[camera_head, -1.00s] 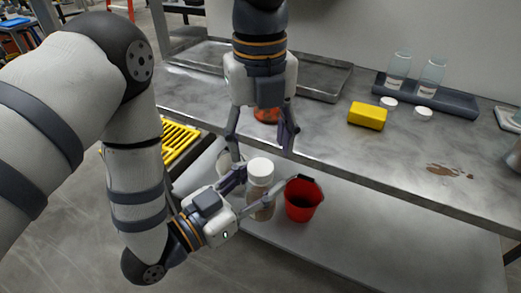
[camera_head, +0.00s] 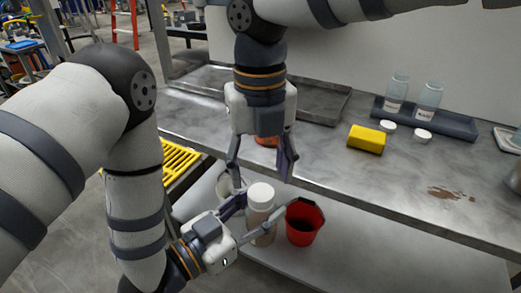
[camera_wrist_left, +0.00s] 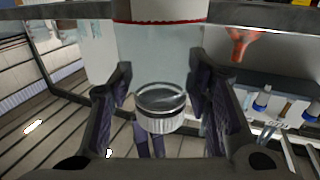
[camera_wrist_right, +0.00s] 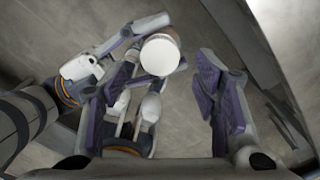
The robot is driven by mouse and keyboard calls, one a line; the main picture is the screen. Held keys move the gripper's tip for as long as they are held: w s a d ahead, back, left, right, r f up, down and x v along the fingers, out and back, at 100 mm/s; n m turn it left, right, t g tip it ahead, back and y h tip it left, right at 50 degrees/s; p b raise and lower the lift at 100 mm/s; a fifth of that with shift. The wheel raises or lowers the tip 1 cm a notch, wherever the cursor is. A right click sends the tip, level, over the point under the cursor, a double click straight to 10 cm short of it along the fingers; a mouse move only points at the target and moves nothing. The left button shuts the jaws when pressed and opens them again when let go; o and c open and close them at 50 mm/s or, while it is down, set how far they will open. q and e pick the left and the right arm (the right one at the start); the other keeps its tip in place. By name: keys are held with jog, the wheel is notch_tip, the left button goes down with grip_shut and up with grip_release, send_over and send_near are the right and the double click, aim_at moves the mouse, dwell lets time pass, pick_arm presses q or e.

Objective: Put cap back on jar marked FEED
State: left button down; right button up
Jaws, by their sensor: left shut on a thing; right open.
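A jar (camera_head: 262,230) with brownish contents stands upright between the fingers of my left gripper (camera_head: 255,218), which is shut on it. A white cap (camera_head: 261,193) sits on top of the jar; whether it is screwed down cannot be told. The white top also shows in the right wrist view (camera_wrist_right: 160,55). My right gripper (camera_head: 262,170) points down, open and empty, just above the cap. No FEED marking is readable.
Two labelled bottles stand in a dark tray (camera_head: 455,124) at the back right. Two white caps (camera_head: 388,126) (camera_head: 422,136) and a yellow block (camera_head: 366,139) lie nearby. A red bucket (camera_head: 304,222) is right of the jar. A brown spill (camera_head: 450,193) marks the otherwise clear table front.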

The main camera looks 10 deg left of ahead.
aim_at(261, 192)
jog(key=shift+f, duration=2.2)
jog(key=c, duration=1.1)
jog(key=o, duration=1.2)
jog(key=shift+r, duration=2.35)
jog(key=shift+o, duration=0.3)
